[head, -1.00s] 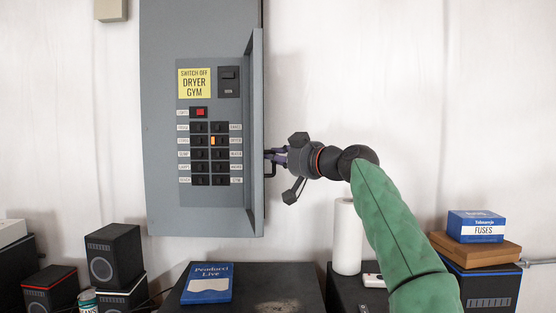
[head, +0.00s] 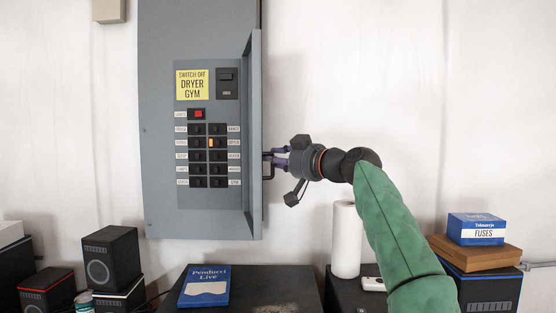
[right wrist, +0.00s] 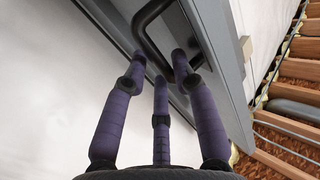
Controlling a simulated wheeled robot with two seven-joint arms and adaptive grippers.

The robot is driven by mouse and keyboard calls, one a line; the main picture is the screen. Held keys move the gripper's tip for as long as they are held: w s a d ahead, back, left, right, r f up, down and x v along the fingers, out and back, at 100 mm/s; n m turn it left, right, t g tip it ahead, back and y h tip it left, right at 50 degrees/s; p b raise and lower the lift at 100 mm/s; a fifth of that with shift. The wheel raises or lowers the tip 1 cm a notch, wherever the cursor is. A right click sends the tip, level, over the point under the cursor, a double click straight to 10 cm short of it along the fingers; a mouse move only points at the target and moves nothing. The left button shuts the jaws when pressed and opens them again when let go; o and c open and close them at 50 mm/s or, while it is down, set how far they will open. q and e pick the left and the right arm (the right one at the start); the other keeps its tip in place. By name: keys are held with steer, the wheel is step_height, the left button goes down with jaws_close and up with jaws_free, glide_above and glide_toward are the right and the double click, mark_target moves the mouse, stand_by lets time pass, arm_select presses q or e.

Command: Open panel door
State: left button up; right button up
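The grey electrical panel (head: 160,130) hangs on the wall at left in the head view. Its door (head: 255,135) stands ajar, swung out along the panel's right side, so the switches show. The door's black handle (head: 268,170) is on its outer right face, and also shows in the right wrist view (right wrist: 145,25). My right gripper (head: 275,157) is at the handle, its purple fingers pointing left. In the right wrist view its three fingers (right wrist: 160,70) are straight and spread, with tips on either side of the handle bar. Contact cannot be told. My left gripper is not in view.
Inside the panel are several black switches, a red one (head: 198,114) and a yellow note (head: 192,85). Below stand black speakers (head: 108,258), a blue book (head: 205,286), a white paper roll (head: 346,240) and a blue fuses box (head: 476,229). The wall right of the arm is bare.

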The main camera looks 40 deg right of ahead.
steer(key=shift+s+r, duration=0.3)
steer(key=shift+r, duration=0.15)
steer(key=s, duration=1.1)
steer(key=shift+s+f, duration=0.2)
steer(key=shift+f, duration=0.25)
